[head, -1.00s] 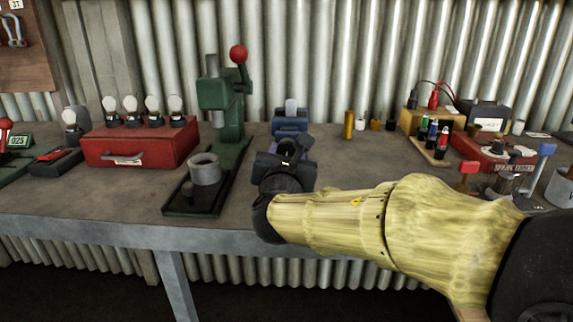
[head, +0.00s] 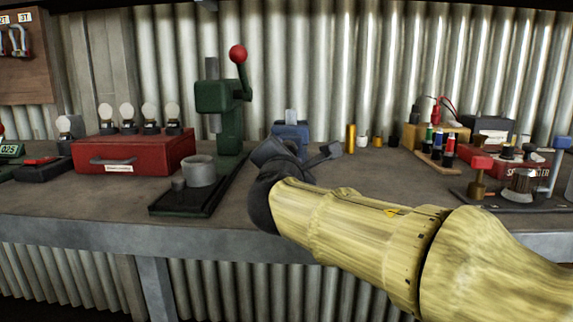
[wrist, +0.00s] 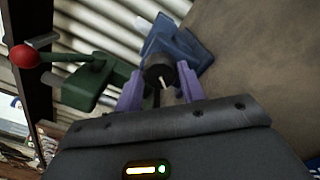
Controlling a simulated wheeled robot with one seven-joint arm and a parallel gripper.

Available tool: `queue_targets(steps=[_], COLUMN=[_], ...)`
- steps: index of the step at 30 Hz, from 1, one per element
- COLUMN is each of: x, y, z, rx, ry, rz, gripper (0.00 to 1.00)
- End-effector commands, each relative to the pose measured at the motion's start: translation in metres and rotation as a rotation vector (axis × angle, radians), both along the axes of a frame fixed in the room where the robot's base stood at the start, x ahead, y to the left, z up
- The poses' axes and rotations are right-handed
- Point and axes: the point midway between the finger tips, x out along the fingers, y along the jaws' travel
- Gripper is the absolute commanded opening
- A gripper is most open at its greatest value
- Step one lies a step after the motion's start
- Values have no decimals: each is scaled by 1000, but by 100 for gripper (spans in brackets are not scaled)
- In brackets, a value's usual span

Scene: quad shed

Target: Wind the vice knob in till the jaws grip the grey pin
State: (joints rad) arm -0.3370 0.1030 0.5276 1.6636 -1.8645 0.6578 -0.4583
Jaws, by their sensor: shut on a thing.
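The blue vice (head: 293,130) stands on the bench beyond my gripper, its lower front hidden by my wrist. The grey pin (head: 291,115) stands upright at the top of the vice; I cannot tell whether the jaws touch it. In the wrist view the vice (wrist: 178,44) is at the top centre. Its dark round knob (wrist: 159,68), with a pale mark or rod at its face, lies between my two purple fingers. My gripper (wrist: 160,76) is shut on the knob. In the head view my wrist hides the fingers and knob.
A green press (head: 222,100) with a red-balled lever stands left of the vice, with a grey cup (head: 198,171) on its base. A red box (head: 133,153) is further left. A brass cylinder (head: 351,138) and small parts stand right.

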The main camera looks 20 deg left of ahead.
Motion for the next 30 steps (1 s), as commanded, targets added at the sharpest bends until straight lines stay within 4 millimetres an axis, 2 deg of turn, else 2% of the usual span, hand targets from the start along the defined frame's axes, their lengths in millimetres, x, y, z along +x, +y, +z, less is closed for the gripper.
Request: queue_targets(steps=[11,12,15,30], x=[0,0,0,-6], y=[0,0,0,-5], z=[-1,-1,-1,-1], rx=[5,5,5,6], ry=[3,3,3,1], rz=[1,1,1,-2], gripper=[17,43,61,61])
